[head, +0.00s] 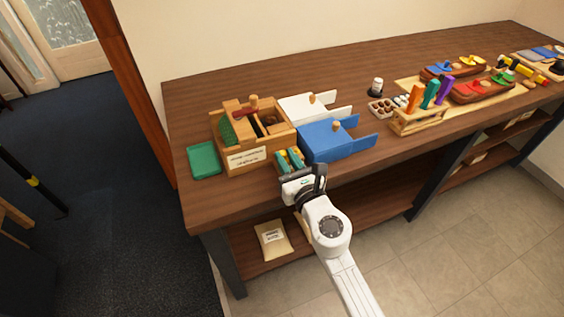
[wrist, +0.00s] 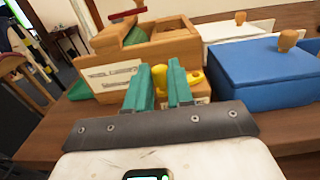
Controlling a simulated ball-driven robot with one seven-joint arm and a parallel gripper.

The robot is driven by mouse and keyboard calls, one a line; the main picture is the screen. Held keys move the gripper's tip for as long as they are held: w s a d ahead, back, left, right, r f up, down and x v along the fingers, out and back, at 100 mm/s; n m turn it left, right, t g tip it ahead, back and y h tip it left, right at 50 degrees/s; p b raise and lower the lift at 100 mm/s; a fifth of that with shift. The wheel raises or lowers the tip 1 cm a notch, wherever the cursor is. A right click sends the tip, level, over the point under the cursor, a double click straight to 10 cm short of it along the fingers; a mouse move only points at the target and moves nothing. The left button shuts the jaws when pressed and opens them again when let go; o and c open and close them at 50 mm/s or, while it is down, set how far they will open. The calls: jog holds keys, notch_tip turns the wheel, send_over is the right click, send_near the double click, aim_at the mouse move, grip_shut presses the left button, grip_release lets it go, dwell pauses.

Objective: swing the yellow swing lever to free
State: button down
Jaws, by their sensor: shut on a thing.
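The yellow swing lever (wrist: 196,79) is at the front of a wooden box (wrist: 160,48), low on its right side in the wrist view. My gripper's teal fingers (wrist: 159,82) stand on both sides of part of the lever and are shut on it. A yellow knob-like part shows just right of the right finger. In the head view my gripper (head: 290,158) is at the bench's front edge, beside the box's front right corner, and mostly hides the lever. The lever's pivot and exact angle are hidden.
A blue box (head: 328,140) with a wooden knob stands close on the right, a white one (head: 303,107) behind it. A green tray (head: 203,160) lies to the left. A rack of coloured handles (head: 416,120) is farther right. The bench's front strip (head: 370,165) is clear.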

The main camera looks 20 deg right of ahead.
jog(key=n+y, duration=0.1)
jog(key=y, duration=0.1)
jog(key=d+n+y, duration=0.1)
jog(key=s+d+n+y, duration=0.1)
jog(key=y, duration=0.1)
jog(key=shift+n+g+y, duration=0.3)
jog(key=shift+g, duration=0.1)
jog(key=shift+s+d+n+g+y+b, duration=0.1)
jog(key=shift+d+n+g+y+b, duration=0.25)
jog(key=shift+n+y, duration=0.4)
jog(key=shift+s+d+n+g+y+b, duration=0.2)
jog(key=shift+n+g+y+b, duration=0.25)
jog(key=shift+y, duration=0.45)
jog(key=shift+s+d+n+g+y+b, duration=0.1)
jog(key=shift+d+n+g+y+b, duration=0.15)
jog(key=shift+n+g+y, duration=0.45)
jog(key=shift+y, duration=0.35)
jog(key=c, duration=1)
grip_release()
jog(key=b+v, duration=0.1)
jog(key=v, duration=1)
jog(key=shift+b, duration=0.4)
